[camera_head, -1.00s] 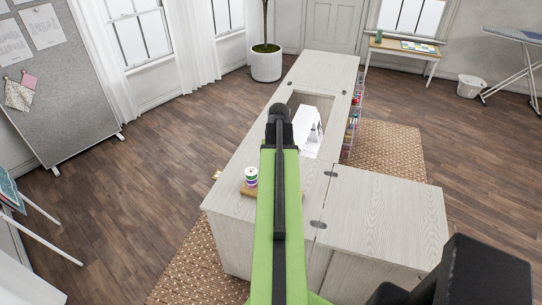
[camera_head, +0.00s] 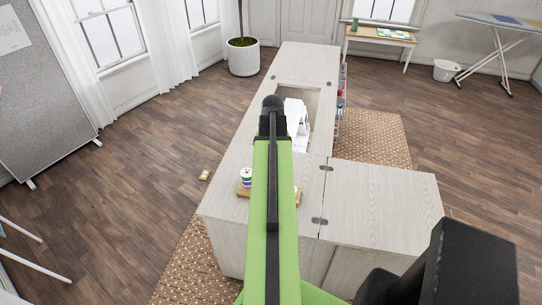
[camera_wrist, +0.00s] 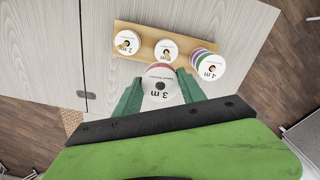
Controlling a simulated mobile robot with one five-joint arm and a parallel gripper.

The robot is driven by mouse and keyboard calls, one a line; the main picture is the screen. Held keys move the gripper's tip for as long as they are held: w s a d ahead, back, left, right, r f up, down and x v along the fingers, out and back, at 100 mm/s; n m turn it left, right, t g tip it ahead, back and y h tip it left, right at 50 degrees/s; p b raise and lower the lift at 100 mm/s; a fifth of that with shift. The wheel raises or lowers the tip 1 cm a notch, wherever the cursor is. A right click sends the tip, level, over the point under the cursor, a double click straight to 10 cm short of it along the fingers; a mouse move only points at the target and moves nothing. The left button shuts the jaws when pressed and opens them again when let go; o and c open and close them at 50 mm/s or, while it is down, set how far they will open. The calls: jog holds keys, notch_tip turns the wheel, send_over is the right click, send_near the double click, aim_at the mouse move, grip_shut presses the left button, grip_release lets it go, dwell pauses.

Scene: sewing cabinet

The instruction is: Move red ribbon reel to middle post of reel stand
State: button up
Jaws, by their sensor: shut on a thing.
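My gripper (camera_wrist: 161,92) is shut on a reel (camera_wrist: 160,85) with a white face marked "3 m" and a reddish edge, in the wrist view. The wooden reel stand (camera_wrist: 146,39) lies just beyond it on the cabinet top. A white reel marked "2 m" (camera_wrist: 127,43) is at its left and a purple and green reel marked "4 m" (camera_wrist: 207,66) at its right. A smaller white disc (camera_wrist: 166,51) with a tan centre is at the middle; I cannot tell whether it is a reel. In the head view my arm hides the gripper and much of the stand (camera_head: 243,192).
The pale wood cabinet (camera_head: 380,195) has a recess holding a white machine (camera_head: 297,120). Colourful items hang on its far right side. A woven rug (camera_head: 375,138) lies under it.

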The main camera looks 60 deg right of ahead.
jog(key=a+r+p, duration=0.1)
jog(key=r+p, duration=0.1)
jog(key=a+r+p, duration=0.1)
jog(key=r+p, duration=0.1)
jog(key=shift+a, duration=0.1)
jog(key=shift+a+f+b, duration=0.15)
jog(key=shift+f+b, duration=3.25)
jog(key=shift+f, duration=0.05)
jog(key=shift+w, duration=0.1)
jog(key=shift+f+b, duration=1.5)
jog(key=o, duration=1.4)
